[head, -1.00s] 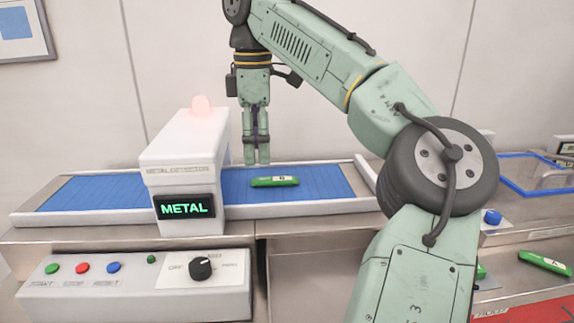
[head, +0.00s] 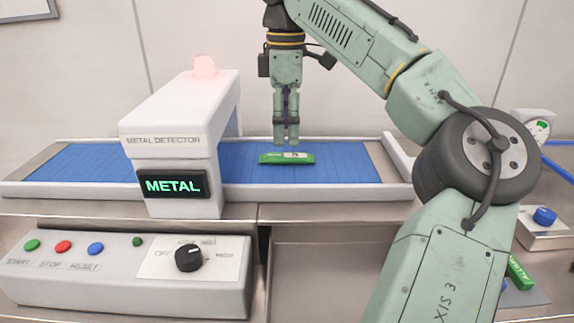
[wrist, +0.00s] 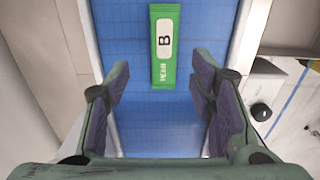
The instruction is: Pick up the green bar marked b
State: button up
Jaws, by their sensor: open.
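The green bar marked B (head: 287,158) lies flat on the blue conveyor belt (head: 340,172), just right of the metal detector. In the wrist view the green bar (wrist: 164,47) shows its white label with a black B, ahead of the fingers and a little right of the middle between them. My gripper (head: 286,143) points down over the belt, close above the bar in the head view. In the wrist view its two fingers (wrist: 158,112) are spread apart with nothing between them. The bar's far end reaches the top of the wrist view.
The white metal detector (head: 179,130) straddles the belt, with a METAL display and a lit pinkish lamp. A control panel (head: 125,270) with buttons and a knob is in front. Another green bar (head: 519,272) lies at the lower right, partly hidden by my arm.

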aim_at(284, 155)
jog(key=shift+s+a+f, duration=0.1)
jog(key=shift+s+f, duration=0.05)
jog(key=shift+f, duration=1.1)
jog(key=shift+s+a+f, duration=0.1)
jog(key=shift+f, duration=1.1)
jog(key=shift+c, duration=0.4)
grip_shut()
jog(key=shift+r, duration=0.15)
jog(key=shift+r, duration=0.5)
jog(key=shift+s+d+r+b, duration=0.1)
jog(key=shift+s+r+b, duration=0.1)
jog(key=shift+r, duration=0.35)
jog(key=shift+s+r+b, duration=0.1)
jog(key=shift+s+r, duration=0.1)
jog(key=shift+r, duration=0.35)
jog(key=s+r+b, duration=0.1)
jog(key=s+b, duration=0.1)
jog(key=s, duration=1.3)
jog(key=shift+s+a+r, duration=0.15)
jog(key=shift+a+r, duration=0.1)
jog(key=shift+a, duration=0.2)
